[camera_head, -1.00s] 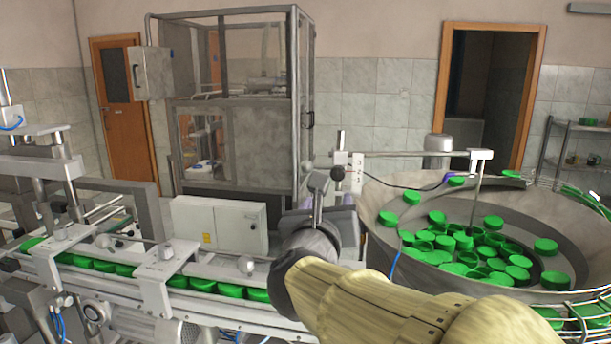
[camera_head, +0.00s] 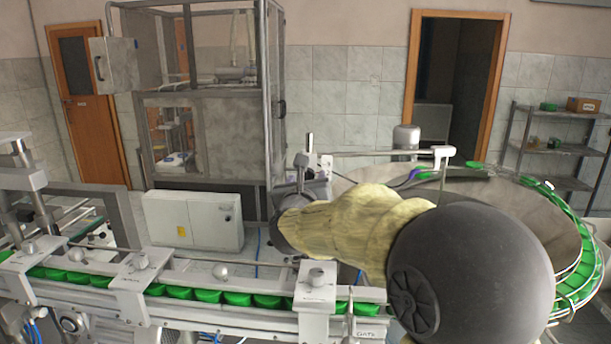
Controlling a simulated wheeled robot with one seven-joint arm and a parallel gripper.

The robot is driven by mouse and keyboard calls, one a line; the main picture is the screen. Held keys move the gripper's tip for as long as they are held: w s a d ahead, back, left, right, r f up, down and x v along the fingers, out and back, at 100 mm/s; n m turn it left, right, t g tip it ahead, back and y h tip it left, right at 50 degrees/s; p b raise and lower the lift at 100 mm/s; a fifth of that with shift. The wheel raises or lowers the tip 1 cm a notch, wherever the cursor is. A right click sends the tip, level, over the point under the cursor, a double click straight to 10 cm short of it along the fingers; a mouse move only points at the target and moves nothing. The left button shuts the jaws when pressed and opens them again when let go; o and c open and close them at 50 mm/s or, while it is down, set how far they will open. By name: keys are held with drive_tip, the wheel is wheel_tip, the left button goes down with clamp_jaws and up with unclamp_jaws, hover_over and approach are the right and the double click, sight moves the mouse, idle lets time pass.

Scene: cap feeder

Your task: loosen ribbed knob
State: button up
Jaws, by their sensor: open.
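A small dark knob (camera_head: 302,159) shows by the upright bracket at the left side of the cap bowl. It is too small in the picture to see ribs on it. My gripper (camera_head: 300,175) is at the far end of my arm, close to this knob in the picture. It is open, and nothing shows between its fingers. The fingers are small and partly merged with the bracket behind, so I cannot tell whether they touch the knob.
A conveyor (camera_head: 215,310) carrying green caps (camera_head: 238,299) runs along the front, with pale round knobs (camera_head: 220,271) on its guides. A control box (camera_head: 193,219) stands behind it. A glazed cabinet (camera_head: 225,130) stands behind.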

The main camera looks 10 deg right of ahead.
drive_tip(key=c, duration=1)
